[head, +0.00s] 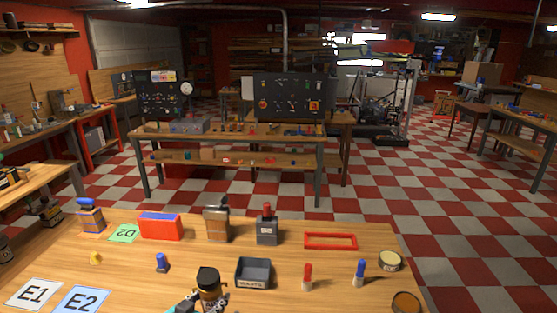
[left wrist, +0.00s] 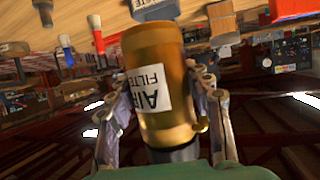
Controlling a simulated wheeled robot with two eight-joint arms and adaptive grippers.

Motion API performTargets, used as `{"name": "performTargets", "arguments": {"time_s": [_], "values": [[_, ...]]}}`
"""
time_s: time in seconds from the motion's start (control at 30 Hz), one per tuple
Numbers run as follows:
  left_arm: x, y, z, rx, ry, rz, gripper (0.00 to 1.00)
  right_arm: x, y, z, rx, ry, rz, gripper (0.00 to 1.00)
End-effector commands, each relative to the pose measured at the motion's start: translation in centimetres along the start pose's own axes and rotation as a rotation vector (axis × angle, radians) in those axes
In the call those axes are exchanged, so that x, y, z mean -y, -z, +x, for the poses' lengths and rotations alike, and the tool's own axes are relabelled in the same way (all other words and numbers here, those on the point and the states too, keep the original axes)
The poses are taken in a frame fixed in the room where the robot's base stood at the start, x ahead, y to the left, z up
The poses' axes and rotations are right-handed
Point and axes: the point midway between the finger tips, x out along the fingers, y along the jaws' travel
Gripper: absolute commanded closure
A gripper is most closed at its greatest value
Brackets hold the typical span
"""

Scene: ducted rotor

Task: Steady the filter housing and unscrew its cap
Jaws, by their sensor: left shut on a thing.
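The filter housing (left wrist: 160,50) is an amber cylinder with a white label reading "AIR FILTER". The left wrist view shows it upside down. Its black cap (head: 208,275) is on top of it in the head view, at the front of the table. The dark end also shows low in the left wrist view (left wrist: 175,153), partly hidden by a green part. My left gripper (left wrist: 160,95) is shut on the housing, one finger on each side. In the head view the gripper (head: 195,302) is cut off by the bottom edge. My right gripper is not in view.
A dark tray (head: 253,286) stands close to the right of the housing. Beyond it are a red-handled tool (head: 307,277), a blue-handled one (head: 359,273) and a round tin (head: 389,261). A small blue object (head: 162,263) stands to the left. Bare wood lies between them.

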Motion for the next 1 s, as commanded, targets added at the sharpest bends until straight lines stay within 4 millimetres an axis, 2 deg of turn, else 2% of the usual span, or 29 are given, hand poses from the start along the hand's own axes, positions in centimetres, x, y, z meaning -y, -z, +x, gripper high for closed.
{"name": "performTargets", "arguments": {"time_s": [0.17, 0.5, 0.6, 0.63, 0.73, 0.87, 1.0], "values": [[-1.6, 0.5, -0.6, 0.001, -0.021, 0.007, 1.0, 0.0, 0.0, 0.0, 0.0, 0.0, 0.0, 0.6], [-8.7, 1.5, -1.9, -0.001, -0.274, 0.112, 1.0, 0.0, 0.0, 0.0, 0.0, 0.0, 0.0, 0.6], [-10.2, 1.8, -2.2, -0.001, -0.329, 0.135, 1.0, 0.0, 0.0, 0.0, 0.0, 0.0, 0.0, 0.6], [-10.6, 1.8, -2.2, 0.0, -0.341, 0.14, 1.0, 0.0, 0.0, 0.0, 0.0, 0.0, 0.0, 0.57], [-11.3, 1.9, -2.4, -0.001, -0.366, 0.151, 1.0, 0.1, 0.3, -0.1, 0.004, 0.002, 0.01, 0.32], [-11.5, 2.0, -2.5, -0.001, -0.375, 0.154, 1.0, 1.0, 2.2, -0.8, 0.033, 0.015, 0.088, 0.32], [-11.5, 2.0, -2.5, -0.001, -0.374, 0.154, 1.0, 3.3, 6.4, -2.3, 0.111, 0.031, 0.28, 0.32]]}}
